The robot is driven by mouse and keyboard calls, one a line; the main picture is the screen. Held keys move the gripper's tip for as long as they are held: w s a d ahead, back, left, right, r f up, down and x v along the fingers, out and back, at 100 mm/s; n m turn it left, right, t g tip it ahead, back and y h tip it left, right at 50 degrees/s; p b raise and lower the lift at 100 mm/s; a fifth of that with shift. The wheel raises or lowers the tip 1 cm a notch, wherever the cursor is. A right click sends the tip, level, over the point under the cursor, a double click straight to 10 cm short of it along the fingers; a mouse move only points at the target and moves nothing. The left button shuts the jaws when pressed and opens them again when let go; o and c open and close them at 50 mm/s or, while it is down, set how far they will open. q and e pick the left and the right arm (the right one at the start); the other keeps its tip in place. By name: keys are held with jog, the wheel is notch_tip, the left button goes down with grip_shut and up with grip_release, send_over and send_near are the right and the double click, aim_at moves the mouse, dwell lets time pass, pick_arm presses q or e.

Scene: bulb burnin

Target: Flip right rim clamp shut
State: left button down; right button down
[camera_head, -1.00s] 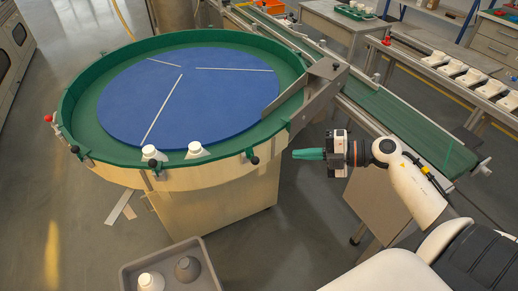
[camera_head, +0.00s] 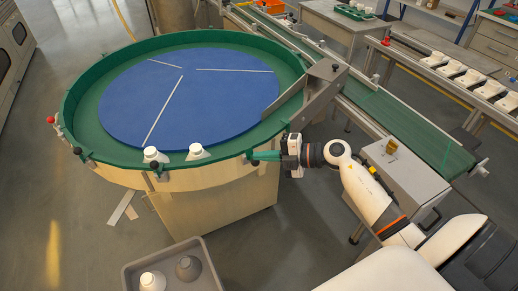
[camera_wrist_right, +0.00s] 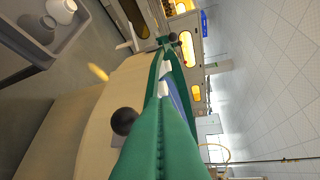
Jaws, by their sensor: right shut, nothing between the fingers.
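The right rim clamp, with its black ball knob (camera_head: 254,162), sits on the near right side of the green-rimmed round table (camera_head: 215,178). My right gripper (camera_head: 252,155) has its green fingers together and empty, with the tips at this clamp. In the right wrist view the shut fingers (camera_wrist_right: 158,118) point along the rim, and a black knob (camera_wrist_right: 125,121) is close beside them. I cannot tell whether they touch it. The fingers partly hide the clamp, so its lever position is unclear. My left gripper is not in view.
Another black-knobbed clamp (camera_head: 157,170) and two white bulbs (camera_head: 151,154) (camera_head: 196,150) are along the near rim. A red knob (camera_head: 50,119) is at the far left. A grey bin (camera_head: 128,278) stands in front. A metal guide (camera_head: 318,95) leads to the conveyor (camera_head: 410,120).

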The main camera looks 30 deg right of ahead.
aim_at(248, 145)
jog(key=shift+w+d+f, duration=0.1)
jog(key=shift+w+f, duration=0.2)
jog(key=shift+w, duration=0.5)
jog(key=shift+w+f, duration=0.3)
jog(key=shift+w, duration=0.45)
jog(key=w+m+g+p, duration=0.2)
jog(key=g+p, duration=0.1)
jog(key=w+m+g+h+p, duration=0.1)
jog(key=w+m+g+p, duration=0.1)
jog(key=g+p, duration=0.1)
jog(key=w+m+g+h+p, duration=0.1)
jog(key=w+m+g+p, duration=0.1)
jog(key=g+p, duration=0.1)
jog(key=shift+w+r+g, duration=0.2)
jog(key=shift+g, duration=0.1)
jog(key=shift+w+f+b, duration=0.1)
jog(key=shift+w+b, duration=0.05)
jog(key=shift+b, duration=0.45)
